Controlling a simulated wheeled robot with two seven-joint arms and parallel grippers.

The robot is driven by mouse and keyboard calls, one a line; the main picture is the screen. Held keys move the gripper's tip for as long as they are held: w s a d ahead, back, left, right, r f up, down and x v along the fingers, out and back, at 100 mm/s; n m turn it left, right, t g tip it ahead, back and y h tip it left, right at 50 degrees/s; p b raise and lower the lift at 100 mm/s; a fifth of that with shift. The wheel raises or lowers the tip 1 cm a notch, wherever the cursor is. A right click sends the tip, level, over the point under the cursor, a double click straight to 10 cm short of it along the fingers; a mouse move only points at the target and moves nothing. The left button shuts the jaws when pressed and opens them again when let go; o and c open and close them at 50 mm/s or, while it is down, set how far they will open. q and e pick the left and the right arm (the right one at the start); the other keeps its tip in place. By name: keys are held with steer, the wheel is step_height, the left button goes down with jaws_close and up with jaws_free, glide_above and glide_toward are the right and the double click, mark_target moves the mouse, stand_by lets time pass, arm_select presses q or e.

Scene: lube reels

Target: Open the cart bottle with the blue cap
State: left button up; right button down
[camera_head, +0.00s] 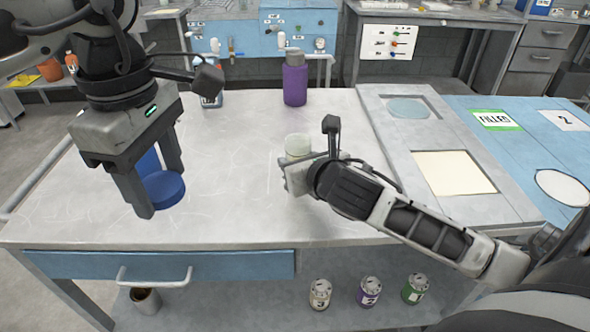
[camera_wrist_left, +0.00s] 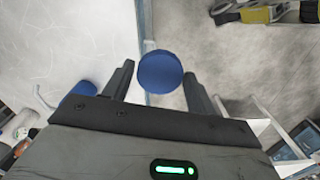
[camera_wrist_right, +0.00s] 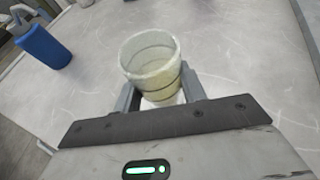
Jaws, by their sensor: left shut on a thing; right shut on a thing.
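My left gripper (camera_head: 155,184) is on the left of the table, shut on a round blue cap (camera_head: 165,190). The cap also shows as a blue disc (camera_wrist_left: 160,72) between the fingers in the left wrist view. My right gripper (camera_head: 292,174) is shut on a pale, translucent bottle (camera_head: 298,146) at the table's middle. In the right wrist view this bottle (camera_wrist_right: 150,60) has an open, uncapped top and stands between the fingers. The cap is apart from this bottle, to its left. Another blue surface (camera_head: 149,160) shows behind the cap, partly hidden by my left gripper.
Table between the grippers is clear.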

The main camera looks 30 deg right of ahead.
steer(key=shift+w+d, duration=0.1)
steer(key=shift+w, duration=0.75)
steer(key=shift+f, duration=1.8)
steer(key=shift+f, duration=0.15)
steer(key=c, duration=0.8)
jaws_free()
